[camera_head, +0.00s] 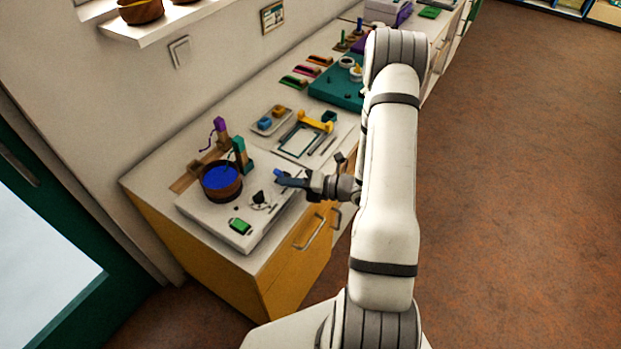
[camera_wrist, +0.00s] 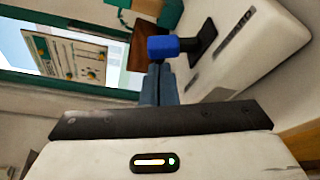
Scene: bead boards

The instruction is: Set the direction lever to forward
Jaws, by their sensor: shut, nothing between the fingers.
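The direction lever appears to be the blue-knobbed lever in the wrist view, with its blue knob (camera_wrist: 163,46) on a black arm and mount (camera_wrist: 203,43) on the side of a white machine (camera_wrist: 250,45). In the head view the blue knob (camera_head: 280,173) shows at the right edge of the white machine base (camera_head: 205,213). My gripper (camera_head: 288,182) is shut and empty, its fingertips right at the knob. In the wrist view the shut fingers (camera_wrist: 160,72) end just below the knob; I cannot tell whether they touch it. The lever's setting marks are not readable.
Behind lie a small tray (camera_head: 268,121) and a teal board (camera_head: 335,92). The drawer handle (camera_head: 309,233) sticks out below. Floor is free at right.

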